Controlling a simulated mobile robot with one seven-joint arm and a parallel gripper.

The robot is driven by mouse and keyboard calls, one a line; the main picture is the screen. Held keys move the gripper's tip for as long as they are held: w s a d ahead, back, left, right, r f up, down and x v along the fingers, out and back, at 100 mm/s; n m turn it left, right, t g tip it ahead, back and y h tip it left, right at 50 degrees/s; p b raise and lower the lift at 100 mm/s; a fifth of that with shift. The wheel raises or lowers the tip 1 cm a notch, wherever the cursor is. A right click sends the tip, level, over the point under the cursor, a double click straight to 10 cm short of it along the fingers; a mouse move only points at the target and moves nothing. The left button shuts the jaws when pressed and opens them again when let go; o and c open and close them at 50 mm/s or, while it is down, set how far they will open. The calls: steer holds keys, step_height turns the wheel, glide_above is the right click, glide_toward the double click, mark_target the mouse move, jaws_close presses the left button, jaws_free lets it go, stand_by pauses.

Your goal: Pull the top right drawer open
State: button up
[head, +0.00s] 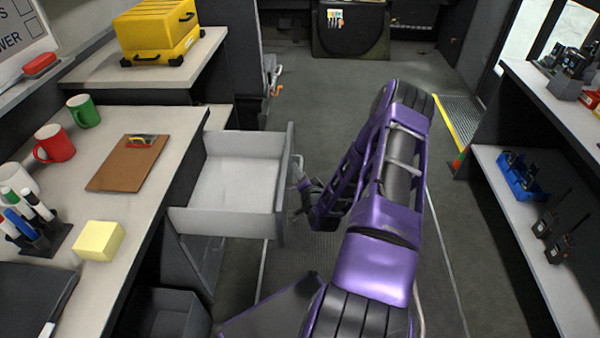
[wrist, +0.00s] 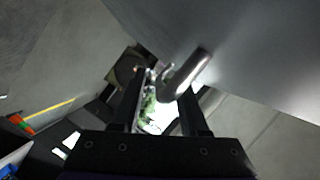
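The top right drawer (head: 232,185) is light grey, empty and pulled well out from under the left counter in the head view. Its metal bar handle (wrist: 187,72) shows in the wrist view, sticking out from the grey drawer front (wrist: 250,45). My gripper (head: 304,192) is at the outer face of the drawer front, partly hidden by my purple arm. In the wrist view the two dark fingers of my gripper (wrist: 163,92) stand apart with a clear gap, the handle's end close to the right finger. I cannot tell whether they touch.
A lower dark bin (head: 165,315) sits below the drawer. The left counter (head: 140,215) holds mugs, a clipboard (head: 128,164) and a yellow sticky pad (head: 99,240). A shelf with radios (head: 552,225) stands at the right. The aisle floor (head: 350,85) is free beyond my arm.

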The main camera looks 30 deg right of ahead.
steer(key=p+v, duration=0.1)
steer(key=v, duration=1.6)
steer(key=shift+s, duration=0.2)
steer(key=shift+w+a, duration=0.1)
